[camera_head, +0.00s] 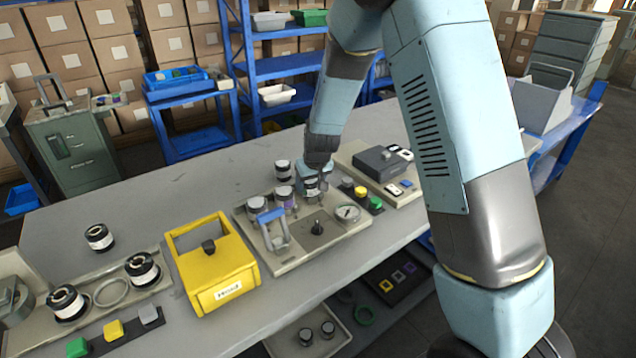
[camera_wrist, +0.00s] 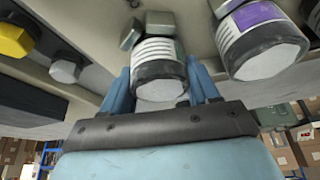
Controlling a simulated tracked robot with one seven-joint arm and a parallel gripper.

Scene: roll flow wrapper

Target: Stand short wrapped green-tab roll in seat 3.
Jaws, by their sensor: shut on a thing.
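My gripper (camera_head: 321,181) is low over the beige panel (camera_head: 292,258) at the table's middle. In the wrist view, its blue fingers (camera_wrist: 161,84) are shut on a short roll (camera_wrist: 158,54) with a dark rim, a pale end and a white printed label with a green tab. This roll (camera_head: 311,187) is partly hidden by the gripper in the head view. I cannot tell whether it touches the panel. A purple-tab roll (camera_wrist: 262,40) is close beside it. The left tray (camera_head: 100,312) has an empty ring (camera_head: 110,292) between two standing rolls; no seat number is readable.
Other rolls stand near my gripper, including one behind (camera_head: 283,170). A yellow box (camera_head: 216,266) stands between the panel and left tray. A loose roll (camera_head: 99,237) stands behind that tray.

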